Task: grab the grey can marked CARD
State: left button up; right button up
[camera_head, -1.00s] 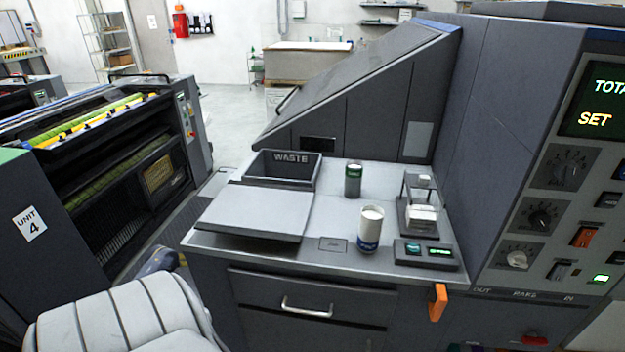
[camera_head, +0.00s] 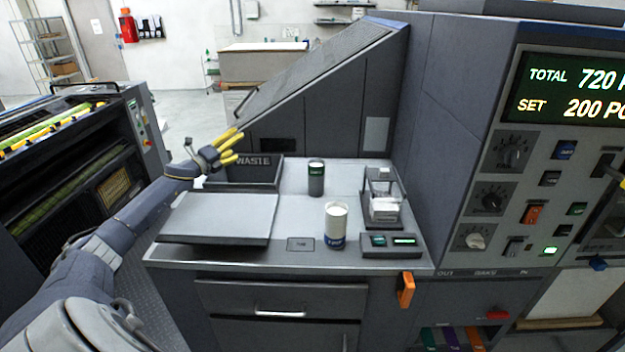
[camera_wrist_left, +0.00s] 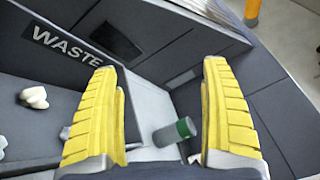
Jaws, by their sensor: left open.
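A dark grey can (camera_head: 316,180) with a green band near its top stands upright on the console's worktop, right of the waste bin. It shows between my fingers, farther off, in the left wrist view (camera_wrist_left: 166,136); its marking is too small to read. My left gripper (camera_head: 238,146), with yellow fingers, is above the back of the waste bin, left of the can and apart from it. In the left wrist view the gripper (camera_wrist_left: 163,68) has its fingers wide apart with nothing held.
A white can with a blue base (camera_head: 336,228) stands in front of the grey can. A small weighing device (camera_head: 383,208) is to the right. The WASTE bin (camera_head: 280,174) and a flat grey plate (camera_head: 215,215) are to the left. A sloped panel rises behind.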

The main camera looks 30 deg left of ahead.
aim_at(316, 176)
pick_arm(q)
jog(key=d+f+m+g+h, duration=0.1)
jog(key=d+m+g+h, duration=0.1)
jog(key=d+m, duration=0.3)
jog(key=d+f+m+g+h, duration=0.1)
jog(key=d+m+g+h, duration=0.1)
jog(key=d+m, duration=0.4)
jog(key=d+f+m+g+h, duration=0.1)
jog(key=d+m+g+h, duration=0.1)
jog(key=d+m, duration=0.4)
jog(key=shift+s+d+f+m+g+h, duration=0.2)
jog(key=shift+d+m+g+h, duration=0.1)
jog(key=shift+m+h, duration=0.35)
jog(key=shift+s+d+f+m, duration=0.1)
jog(key=shift+d+f+m, duration=0.1)
jog(key=shift+f+m, duration=0.05)
jog(key=shift+w+d+f, duration=0.15)
jog(key=shift+w+d, duration=0.05)
jog(key=x, duration=1.6)
jog(key=shift+w+d+f, duration=0.2)
jog(key=shift+f, duration=0.15)
jog(key=c, duration=1.4)
jog(key=shift+o, duration=0.2)
jog(key=shift+r, duration=0.1)
